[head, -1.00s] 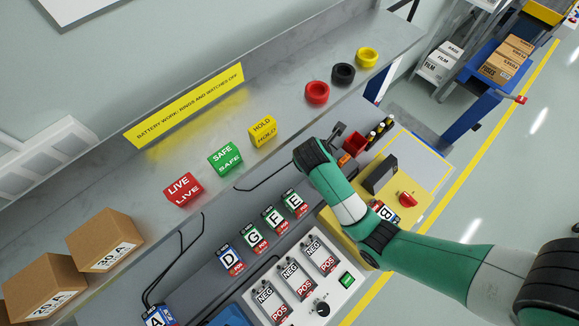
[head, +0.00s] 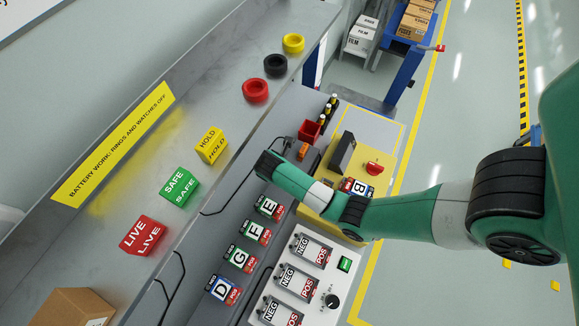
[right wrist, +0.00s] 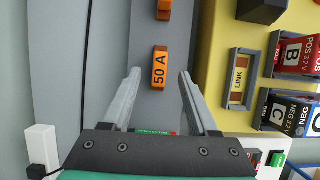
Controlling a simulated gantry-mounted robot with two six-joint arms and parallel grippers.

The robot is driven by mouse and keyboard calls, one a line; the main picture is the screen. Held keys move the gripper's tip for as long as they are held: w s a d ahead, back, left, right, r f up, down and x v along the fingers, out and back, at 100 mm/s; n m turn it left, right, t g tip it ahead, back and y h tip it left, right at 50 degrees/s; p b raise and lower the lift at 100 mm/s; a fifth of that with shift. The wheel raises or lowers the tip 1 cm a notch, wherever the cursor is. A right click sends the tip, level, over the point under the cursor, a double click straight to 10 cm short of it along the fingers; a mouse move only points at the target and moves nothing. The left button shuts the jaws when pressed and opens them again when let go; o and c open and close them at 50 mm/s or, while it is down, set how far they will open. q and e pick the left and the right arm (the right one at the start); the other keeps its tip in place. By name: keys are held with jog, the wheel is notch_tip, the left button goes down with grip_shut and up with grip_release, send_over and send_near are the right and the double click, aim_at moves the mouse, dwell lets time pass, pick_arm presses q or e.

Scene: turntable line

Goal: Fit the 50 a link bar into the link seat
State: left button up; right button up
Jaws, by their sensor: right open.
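The orange 50 A link bar (right wrist: 160,67) lies on a grey surface in the right wrist view, its label turned sideways. My right gripper (right wrist: 160,73) is open, with one finger on each side of the bar in the picture; I cannot tell its height above it. The link seat (right wrist: 238,80) is to the right on the yellow base, a grey-walled slot with a LINK label and brown ends. In the head view my right arm hides the seat, and orange pieces (head: 304,151) show beside the wrist. My left gripper is not in view.
Another orange bar (right wrist: 164,9) lies beyond the 50 A bar. Cells B (right wrist: 295,54) and C (right wrist: 291,115) stand right of the seat. A black block (head: 343,152), a red knob (head: 374,168) and a red bin (head: 309,131) are near the arm.

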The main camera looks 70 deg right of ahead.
jog(key=x, duration=0.3)
jog(key=shift+r, duration=0.1)
jog(key=shift+a, duration=0.1)
jog(key=shift+c, duration=0.2)
grip_shut()
dwell(1.0)
